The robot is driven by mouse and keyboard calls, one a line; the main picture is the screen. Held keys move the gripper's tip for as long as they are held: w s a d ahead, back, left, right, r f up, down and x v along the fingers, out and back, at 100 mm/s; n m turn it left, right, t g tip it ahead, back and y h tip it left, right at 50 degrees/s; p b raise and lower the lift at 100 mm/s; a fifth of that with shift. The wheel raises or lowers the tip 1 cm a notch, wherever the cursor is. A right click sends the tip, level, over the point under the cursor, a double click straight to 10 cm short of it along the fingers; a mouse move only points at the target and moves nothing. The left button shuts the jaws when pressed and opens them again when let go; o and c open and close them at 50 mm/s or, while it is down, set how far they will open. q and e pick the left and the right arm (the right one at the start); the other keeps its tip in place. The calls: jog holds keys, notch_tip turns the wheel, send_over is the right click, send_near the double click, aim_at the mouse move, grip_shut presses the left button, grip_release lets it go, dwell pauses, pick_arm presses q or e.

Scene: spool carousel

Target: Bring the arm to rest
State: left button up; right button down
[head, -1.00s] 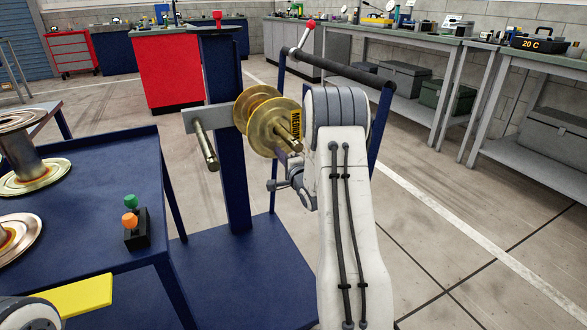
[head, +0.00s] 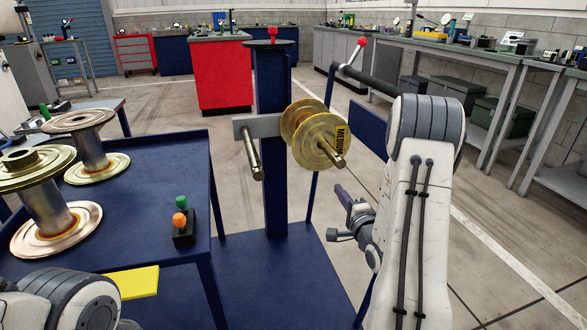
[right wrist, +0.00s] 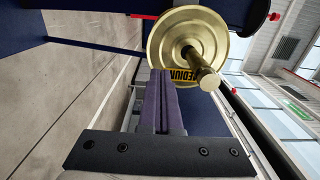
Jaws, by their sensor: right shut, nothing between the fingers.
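My right gripper (head: 342,193) is shut and empty, its purple fingers below and just right of the gold spool (head: 304,121) in the head view. That spool, labelled MEDIUM, hangs on a peg of the blue carousel stand (head: 271,150). In the right wrist view the shut fingers (right wrist: 160,88) lie together, and the spool (right wrist: 172,45) shows beyond their tips with nothing gripped. My right arm stands at the right of the head view. Part of my left arm shows at the lower left; its gripper is out of the picture.
A second, bare peg (head: 253,152) sticks out left of the spool. Workbenches line the right wall; floor is open between.

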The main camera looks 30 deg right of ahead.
jog(key=w+a+f+n+g+y, duration=0.1)
jog(key=w+a+n+g+y, duration=0.1)
jog(key=a+n, duration=0.3)
jog(key=w+a+n+g+y, duration=0.1)
jog(key=w+a+n+g, duration=0.15)
jog(key=a, duration=0.55)
jog(key=s+a+n+g+y, duration=0.1)
jog(key=s+a+n+g, duration=0.15)
jog(key=a, duration=0.35)
jog(key=s+a+n+g+y, duration=0.1)
jog(key=s+a+n, duration=0.1)
jog(key=a+n, duration=0.35)
jog(key=s+a+r+n+g, duration=0.1)
jog(key=s+a+n+g, duration=0.5)
jog(key=s, duration=0.7)
jog(key=s+a+n+g, duration=0.3)
jog(key=s+a+n, duration=0.4)
jog(key=s, duration=0.6)
notch_tip(320, 180, up, 34)
jog(key=s+p, duration=0.2)
jog(key=p, duration=3.2)
jog(key=shift+a+r+m+g, duration=0.25)
jog(key=shift+a+m+g, duration=0.1)
jog(key=shift+a, duration=0.1)
